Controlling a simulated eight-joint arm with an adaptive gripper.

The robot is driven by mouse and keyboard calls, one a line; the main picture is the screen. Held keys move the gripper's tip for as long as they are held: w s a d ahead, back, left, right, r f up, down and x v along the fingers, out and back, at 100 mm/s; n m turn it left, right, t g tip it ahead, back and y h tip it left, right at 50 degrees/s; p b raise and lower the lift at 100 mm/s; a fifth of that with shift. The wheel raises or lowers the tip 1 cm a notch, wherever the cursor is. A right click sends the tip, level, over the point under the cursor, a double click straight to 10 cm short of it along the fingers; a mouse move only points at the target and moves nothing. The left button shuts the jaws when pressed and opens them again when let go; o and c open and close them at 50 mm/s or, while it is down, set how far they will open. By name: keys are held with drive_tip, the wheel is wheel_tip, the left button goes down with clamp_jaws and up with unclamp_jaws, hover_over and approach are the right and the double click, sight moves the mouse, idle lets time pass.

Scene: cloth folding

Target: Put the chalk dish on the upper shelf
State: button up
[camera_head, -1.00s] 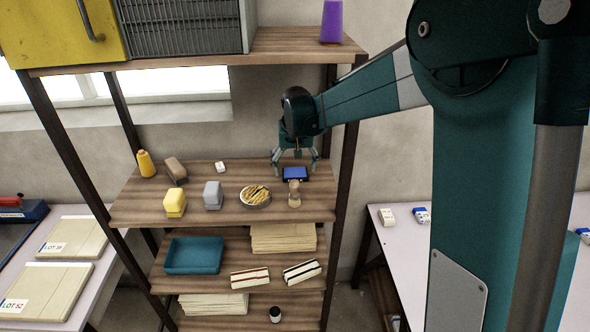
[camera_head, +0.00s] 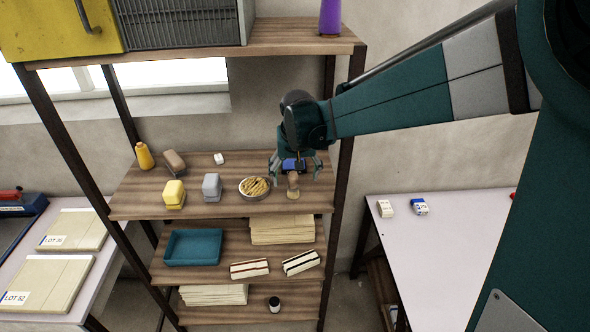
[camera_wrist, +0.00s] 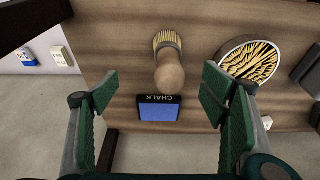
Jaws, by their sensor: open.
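The chalk dish (camera_head: 290,165) is a small blue dish with a dark rim. It rests on the wooden shelf (camera_head: 235,210) below the top board, towards its right end. In the wrist view the dish (camera_wrist: 160,113) shows the word CHALK. My gripper (camera_head: 297,172) is open above it, fingers pointing down. In the wrist view my gripper (camera_wrist: 160,90) has one finger on each side of the dish, with gaps between. My gripper partly hides the dish in the head view.
A brush (camera_head: 293,186) stands close in front of the dish; in the wrist view the brush (camera_wrist: 169,65) lies between the finger lines. A bowl of sticks (camera_head: 255,187) is left of it. The right shelf post (camera_head: 339,170) is near. The top board (camera_head: 290,45) is above.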

drive_tip(key=shift+s, duration=0.55)
